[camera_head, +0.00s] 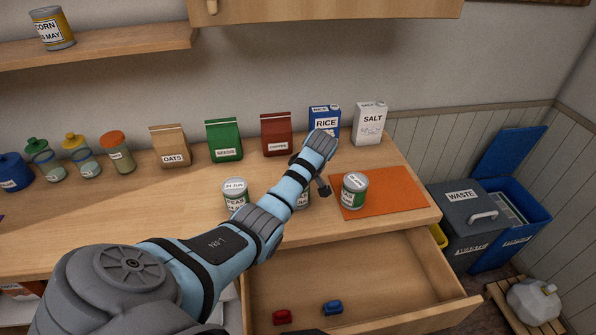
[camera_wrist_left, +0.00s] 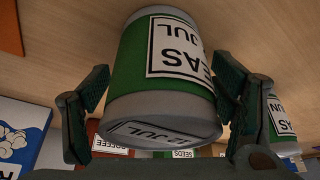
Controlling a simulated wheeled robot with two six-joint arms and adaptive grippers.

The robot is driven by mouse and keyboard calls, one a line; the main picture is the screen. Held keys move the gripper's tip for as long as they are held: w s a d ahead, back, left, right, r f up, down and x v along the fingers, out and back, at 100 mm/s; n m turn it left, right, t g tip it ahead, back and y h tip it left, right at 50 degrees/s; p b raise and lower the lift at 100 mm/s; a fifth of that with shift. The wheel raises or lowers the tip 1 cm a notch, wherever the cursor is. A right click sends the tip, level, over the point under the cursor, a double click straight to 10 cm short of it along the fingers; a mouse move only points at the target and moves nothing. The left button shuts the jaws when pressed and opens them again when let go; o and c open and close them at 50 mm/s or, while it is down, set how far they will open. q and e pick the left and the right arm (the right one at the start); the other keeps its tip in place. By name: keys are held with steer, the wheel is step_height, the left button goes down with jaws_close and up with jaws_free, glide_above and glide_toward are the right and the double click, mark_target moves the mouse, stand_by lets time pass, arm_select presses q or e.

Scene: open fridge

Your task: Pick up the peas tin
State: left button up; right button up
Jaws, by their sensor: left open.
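Three green-and-white peas tins stand on the counter in the head view. The left one (camera_head: 235,196) is upright, and the right one (camera_head: 354,191) is upright on the orange mat. The middle tin (camera_head: 304,200) is mostly hidden by my left arm. My left gripper (camera_head: 308,184) reaches down over the middle tin. In the left wrist view, this tin (camera_wrist_left: 160,65) shows upside down between my two open fingers, its lid marked with a JUL date. Gaps show beside it, though contact at the right finger is unclear. Another tin (camera_wrist_left: 281,120) stands beyond the right finger.
An orange mat (camera_head: 405,188) lies at the counter's right. Behind stand boxes and bags: oats (camera_head: 170,147), seeds (camera_head: 224,141), coffee (camera_head: 276,135), rice (camera_head: 325,121) and salt (camera_head: 369,124). An open drawer (camera_head: 400,275) below holds red and blue items. Bins (camera_head: 470,215) stand right.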

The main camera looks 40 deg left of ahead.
arm_select(q)
steer(key=shift+r, duration=0.1)
steer(key=c, duration=1.6)
step_height(320, 180, up, 12)
steer(key=shift+r+p, duration=0.25)
steer(key=shift+p, duration=0.9)
step_height(320, 180, up, 8)
steer(key=p, duration=0.7)
steer(key=shift+f+p, duration=0.1)
steer(key=shift+p, duration=0.25)
steer(key=shift+c, duration=0.2)
steer(key=shift+f, duration=0.2)
